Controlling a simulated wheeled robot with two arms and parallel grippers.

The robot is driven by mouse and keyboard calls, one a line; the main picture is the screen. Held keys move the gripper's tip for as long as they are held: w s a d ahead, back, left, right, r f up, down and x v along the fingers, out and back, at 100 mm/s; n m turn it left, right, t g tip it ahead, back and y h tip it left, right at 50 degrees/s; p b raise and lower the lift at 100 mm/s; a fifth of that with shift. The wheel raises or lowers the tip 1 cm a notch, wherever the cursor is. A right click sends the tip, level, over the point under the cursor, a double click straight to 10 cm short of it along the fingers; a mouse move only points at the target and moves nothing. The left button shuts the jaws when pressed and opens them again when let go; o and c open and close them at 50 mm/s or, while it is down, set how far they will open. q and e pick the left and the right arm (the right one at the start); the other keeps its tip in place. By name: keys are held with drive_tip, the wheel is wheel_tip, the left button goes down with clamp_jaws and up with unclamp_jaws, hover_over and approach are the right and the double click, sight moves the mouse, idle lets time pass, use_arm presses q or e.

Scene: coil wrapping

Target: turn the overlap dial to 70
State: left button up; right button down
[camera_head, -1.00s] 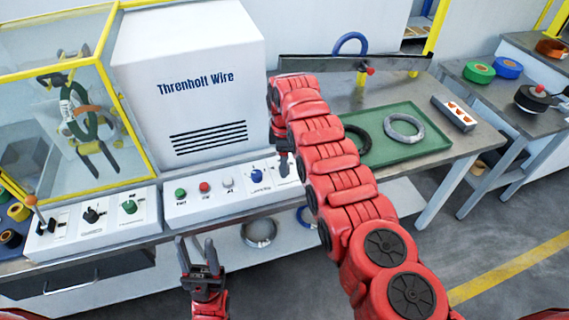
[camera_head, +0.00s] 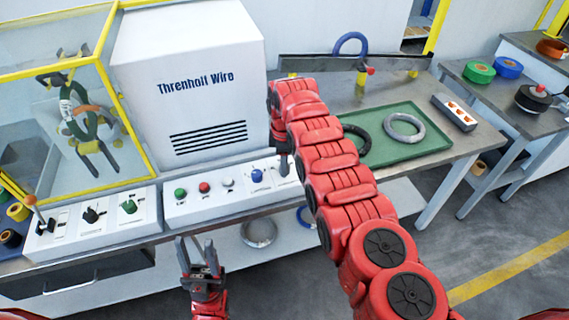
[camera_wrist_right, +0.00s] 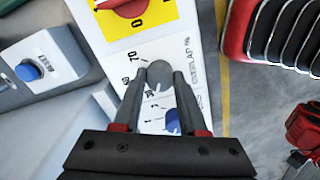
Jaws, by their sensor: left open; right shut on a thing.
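The overlap dial (camera_wrist_right: 160,71) is a grey round knob on a white panel marked "OVERLAP %", in the right wrist view. A "70" is printed to its upper left, with other scale marks below. My right gripper (camera_wrist_right: 159,76) is shut on this dial, one finger on each side. I cannot tell the dial's setting. In the head view my right gripper (camera_head: 283,165) is at the right end of the control strip, partly behind my right arm, and the dial is hidden. My left gripper (camera_head: 198,258) is open and empty in front of the bench.
A blue knob (camera_wrist_right: 172,121) shows between my right fingers. A red switch on a yellow plate (camera_wrist_right: 127,14) lies above the dial. The white machine (camera_head: 190,85) stands behind the control strip. A green tray (camera_head: 425,145) with coils lies to the right of my right arm.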

drive_tip(key=m+b, duration=0.1)
drive_tip(key=m, duration=0.2)
drive_tip(key=shift+f, duration=0.15)
drive_tip(key=m+b, duration=0.3)
drive_tip(key=m, duration=0.2)
drive_tip(key=m+b, duration=0.1)
drive_tip(key=m, duration=0.3)
drive_tip(key=shift+b, duration=0.4)
drive_tip(key=m+b, duration=0.1)
drive_tip(key=m, duration=0.3)
drive_tip(key=m+b, duration=0.1)
drive_tip(key=m, duration=0.3)
drive_tip(key=shift+m, duration=1.9)
